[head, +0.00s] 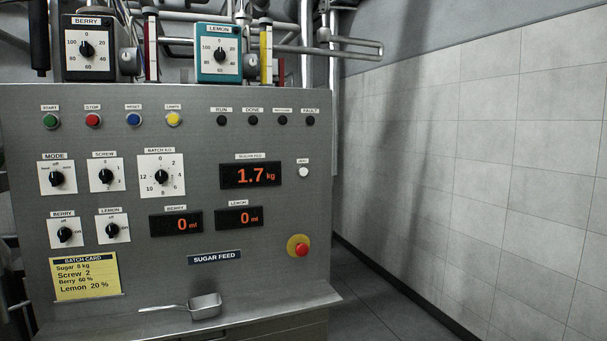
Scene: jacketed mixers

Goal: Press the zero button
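A small round white button (303,172) sits on the right of the grey panel, beside the sugar feed display (251,175). The tiny label above this button is too small to read surely. The display shows 1.7 kg in orange digits. Nothing touches or covers the button. Neither of my grippers is in view.
The panel (200,140) also has coloured buttons, knobs, a red mushroom button (301,250) and a yellow batch card (85,276). A metal scoop (204,305) lies on the ledge below. Floor right of the panel is clear up to the tiled wall (480,160).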

